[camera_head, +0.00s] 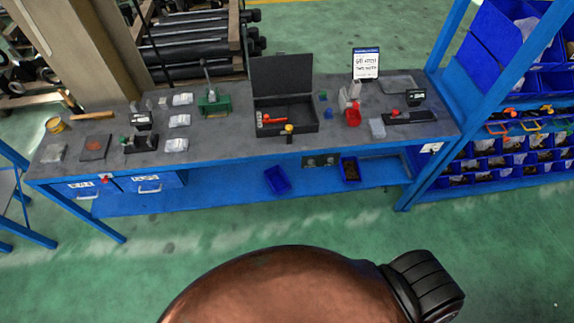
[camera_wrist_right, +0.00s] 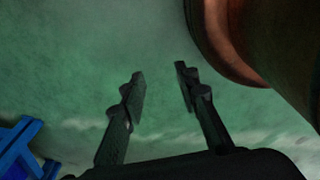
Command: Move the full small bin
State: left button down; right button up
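Two small blue bins are on the blue lower shelf of the workbench in the head view. The right one (camera_head: 350,170) shows dark brown contents inside, so it looks like the full bin. The left one (camera_head: 277,180) sits tilted in the picture near the shelf's front edge and looks empty. My right gripper (camera_wrist_right: 160,85) shows in the right wrist view with its two dark fingers apart and nothing between them, above green floor. It is away from both bins. My left gripper is not in view.
The workbench (camera_head: 225,155) carries an open black case (camera_head: 283,100), a green press (camera_head: 212,102), a sign (camera_head: 366,63) and small parts. A blue rack (camera_head: 500,165) of several bins stands at right. Green floor in front of the bench is clear.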

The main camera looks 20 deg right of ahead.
aim_at(350, 172)
jog(key=u, duration=1.45)
jog(key=k, duration=0.5)
jog(key=z, duration=2.65)
jog(key=i, duration=0.5)
jog(key=u, duration=0.05)
